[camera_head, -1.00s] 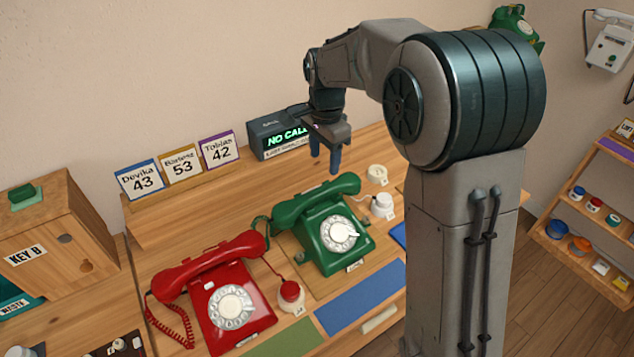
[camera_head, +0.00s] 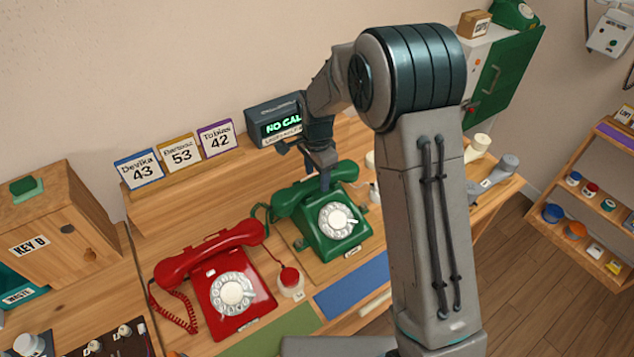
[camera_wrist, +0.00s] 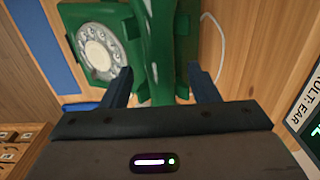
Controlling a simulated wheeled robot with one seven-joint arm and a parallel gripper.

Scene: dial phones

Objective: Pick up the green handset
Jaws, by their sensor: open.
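The green handset (camera_head: 290,201) rests across the top of the green dial phone (camera_head: 352,243), to the right of the red phone. My gripper (camera_head: 325,184) is low over the middle of the handset, pointing down. In the wrist view the handset (camera_wrist: 161,50) runs between my two open fingers (camera_wrist: 163,84), one on each side. The fingers look apart from it, and I cannot tell how far down they reach beside it. The green phone's white dial (camera_wrist: 100,50) shows at the left there.
The red phone (camera_head: 236,293) with its own handset (camera_head: 208,252) stands at the left. A call display (camera_head: 275,126) stands behind my gripper, and name cards (camera_head: 178,151) line the back ledge. A small red-topped item (camera_head: 290,280) sits between the phones.

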